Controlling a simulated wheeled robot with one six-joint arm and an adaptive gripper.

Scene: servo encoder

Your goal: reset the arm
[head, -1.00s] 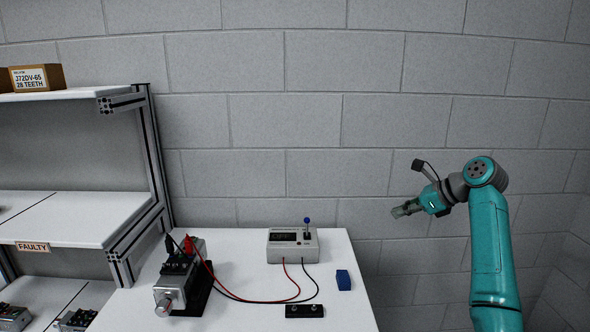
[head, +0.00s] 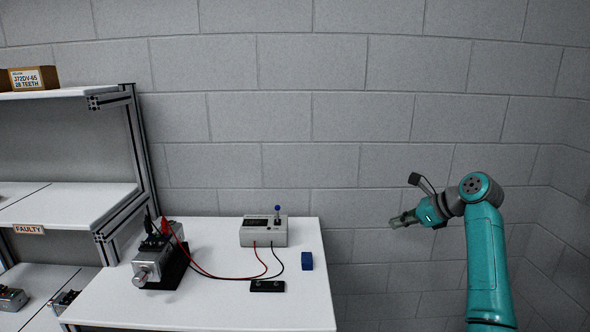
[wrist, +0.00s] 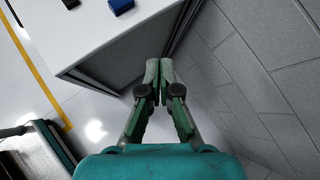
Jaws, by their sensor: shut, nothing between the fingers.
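My gripper (head: 403,219) is on the right in the head view, in the air to the right of the white table (head: 210,308) and pointing left. In the wrist view its two fingers (wrist: 159,72) meet at the tips, shut with nothing between them. My teal arm rises from the bottom right and bends at its upper joint. The gripper touches nothing.
On the table are a servo motor (head: 150,262) with leads, a grey meter box (head: 263,237) with a blue-topped lever, a blue block (head: 307,261) and a black terminal strip (head: 267,286). A shelf rack (head: 70,215) stands left. A block wall (head: 385,75) is behind.

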